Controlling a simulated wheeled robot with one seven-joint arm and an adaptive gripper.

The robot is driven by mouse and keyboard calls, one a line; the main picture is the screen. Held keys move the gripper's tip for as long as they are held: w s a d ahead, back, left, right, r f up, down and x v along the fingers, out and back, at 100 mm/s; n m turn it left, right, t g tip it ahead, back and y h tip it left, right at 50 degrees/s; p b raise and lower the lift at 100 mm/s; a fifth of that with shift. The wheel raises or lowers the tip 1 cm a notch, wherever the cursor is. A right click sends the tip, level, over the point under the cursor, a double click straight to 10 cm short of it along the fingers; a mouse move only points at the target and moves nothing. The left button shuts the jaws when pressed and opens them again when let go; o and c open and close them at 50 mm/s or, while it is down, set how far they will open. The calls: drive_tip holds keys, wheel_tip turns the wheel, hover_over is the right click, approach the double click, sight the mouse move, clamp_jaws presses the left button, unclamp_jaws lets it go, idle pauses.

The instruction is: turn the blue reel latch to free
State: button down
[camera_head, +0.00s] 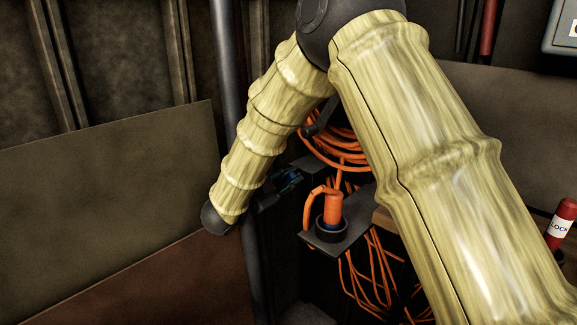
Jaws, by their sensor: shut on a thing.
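My gripper (272,193) is dark and small in the picture, at the end of my bent arm left of centre. It points right, towards the coiled orange cable. A small blue part, which looks like the blue reel latch (290,182), shows at its fingertips. The gripper is shut on this blue part. The fingers and the shadow hide most of the latch, so its turn angle cannot be told. The orange cable coil (338,148) of the reel is behind, partly covered by my arm.
An orange plug (333,208) stands upright in a dark holder on a grey bracket (334,243). Loose orange cable (372,268) hangs below. A grey vertical pole (229,75) runs close to my arm. A red cylinder labelled LOCK (561,224) is at the right edge.

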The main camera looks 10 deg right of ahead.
drive_tip(key=n+p, duration=0.1)
drive_tip(key=p, duration=0.1)
drive_tip(key=n+p, duration=0.2)
drive_tip(key=p, duration=0.1)
drive_tip(key=n+p, duration=0.2)
drive_tip(key=p, duration=0.1)
drive_tip(key=shift+r, duration=0.25)
drive_tip(key=n+p, duration=0.2)
drive_tip(key=p, duration=0.1)
drive_tip(key=shift+f+n+p, duration=0.25)
drive_tip(key=shift+n+p, duration=0.05)
drive_tip(key=shift+n, duration=0.1)
drive_tip(key=shift+f, duration=0.1)
drive_tip(key=c, duration=1.3)
unclamp_jaws()
drive_tip(key=shift+a, duration=0.1)
drive_tip(key=v, duration=1.1)
drive_tip(key=shift+s+a, duration=0.25)
drive_tip(key=shift+s, duration=0.1)
